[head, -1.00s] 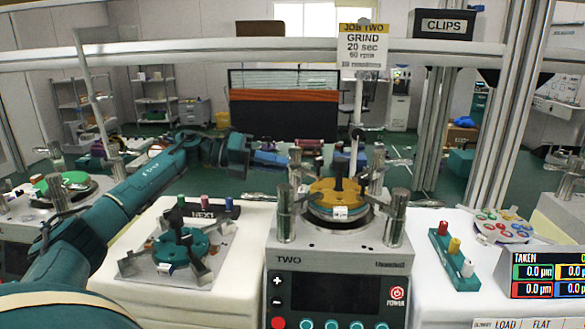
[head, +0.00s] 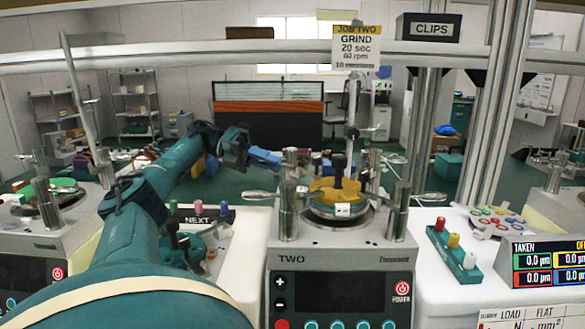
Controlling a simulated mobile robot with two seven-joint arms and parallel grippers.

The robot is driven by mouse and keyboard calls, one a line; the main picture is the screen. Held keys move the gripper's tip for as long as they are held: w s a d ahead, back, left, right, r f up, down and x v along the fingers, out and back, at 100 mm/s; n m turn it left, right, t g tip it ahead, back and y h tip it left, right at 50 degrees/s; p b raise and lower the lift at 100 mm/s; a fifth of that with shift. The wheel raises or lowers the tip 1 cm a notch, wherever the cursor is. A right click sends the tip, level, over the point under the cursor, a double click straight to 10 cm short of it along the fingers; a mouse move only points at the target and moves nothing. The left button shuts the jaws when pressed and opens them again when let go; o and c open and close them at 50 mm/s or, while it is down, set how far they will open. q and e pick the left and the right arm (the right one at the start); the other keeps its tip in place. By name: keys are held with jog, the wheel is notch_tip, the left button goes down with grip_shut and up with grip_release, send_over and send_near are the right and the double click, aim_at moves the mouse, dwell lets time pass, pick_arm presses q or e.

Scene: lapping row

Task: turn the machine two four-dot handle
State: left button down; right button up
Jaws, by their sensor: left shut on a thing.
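Machine two (head: 342,252) stands at the centre, labelled TWO, with a dark screen and a red power mark. On its top a yellow piece (head: 325,190) with a dark upright post sits on a round plate between metal posts. Metal lever handles stick out at its left side (head: 261,195) and right side (head: 428,198). Dots on them are too small to make out. My left gripper (head: 247,152) is up behind and left of the machine, shut on a small blue piece (head: 265,157), apart from both levers.
At right are a teal rack of coloured pegs (head: 453,248) and a measuring display (head: 545,266). A rail (head: 200,49) crosses above.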

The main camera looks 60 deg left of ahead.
jog(key=shift+s+d+f, duration=0.15)
jog(key=shift+d, duration=0.1)
pick_arm(q)
jog(key=c, duration=1.4)
grip_release()
jog(key=shift+r, duration=0.1)
notch_tip(320, 180, up, 9)
jog(key=p, duration=0.5)
jog(key=shift+s+r, duration=0.1)
jog(key=shift+r, duration=0.05)
jog(key=shift+r+p, duration=0.25)
jog(key=shift+p, duration=0.1)
pick_arm(e)
jog(key=r, duration=0.3)
jog(key=shift+s+d+n+h, duration=0.25)
jog(key=shift+s+n+h, duration=0.05)
jog(key=shift+n, duration=0.1)
jog(key=shift+d+f, duration=0.1)
